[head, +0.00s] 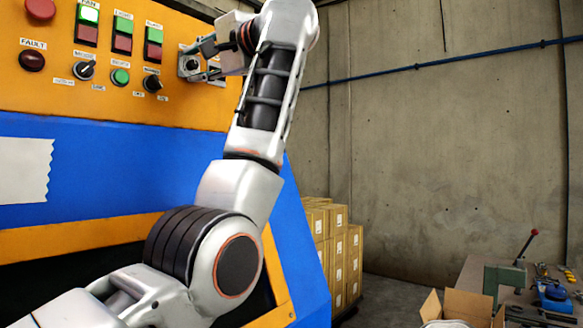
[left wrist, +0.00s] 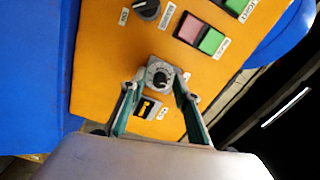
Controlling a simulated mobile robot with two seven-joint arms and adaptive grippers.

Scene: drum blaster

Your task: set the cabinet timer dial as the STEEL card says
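The timer dial is a round black knob with a pale scale on a square grey plate (left wrist: 151,88), at the right end of the orange panel's controls. The dial (head: 192,65) also shows in the head view, partly behind my gripper. My left gripper (left wrist: 159,82) is at the panel with its fingers apart, one on each side of the dial. I cannot tell whether the fingertips touch the knob or plate. No card with the word STEEL is readable. My right gripper is not in view.
Left of the dial are selector knobs (head: 84,70), green-and-red switches (head: 122,32) and a red fault lamp (head: 32,60). A blank-looking torn paper (head: 24,170) is on the blue cabinet front. Stacked cartons (head: 338,250) and a bench with tools (head: 472,275) stand to the right.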

